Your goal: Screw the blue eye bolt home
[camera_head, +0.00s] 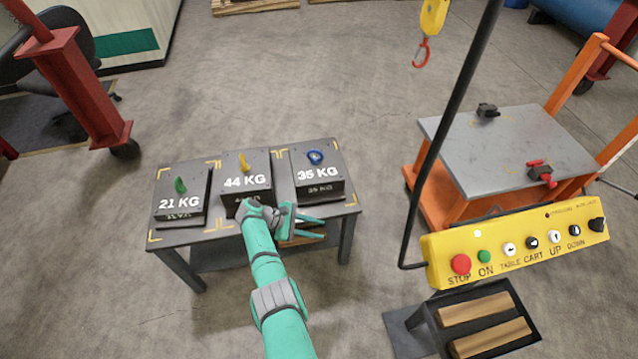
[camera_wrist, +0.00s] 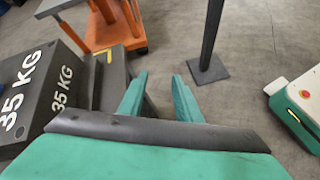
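The blue eye bolt (camera_head: 315,157) stands on top of the dark 35 KG block (camera_head: 318,185) at the right end of the table. Whether its thread is fully seated cannot be told. In the wrist view the 35 KG block (camera_wrist: 30,92) is at the left, with only a sliver of blue at the picture's edge. My gripper (camera_head: 318,228) is in front of the blocks, near the table's front edge, pointing right. Its two green fingers are apart and nothing is between them; they also show in the wrist view (camera_wrist: 160,97). It does not touch the bolt.
A 21 KG block (camera_head: 180,203) with a green eye bolt and a 44 KG block (camera_head: 246,183) with a yellow one stand to the left. A yellow pendant control box (camera_head: 515,241) hangs at the right. An orange cart (camera_head: 510,150) and a red hoist hook (camera_head: 421,53) are beyond.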

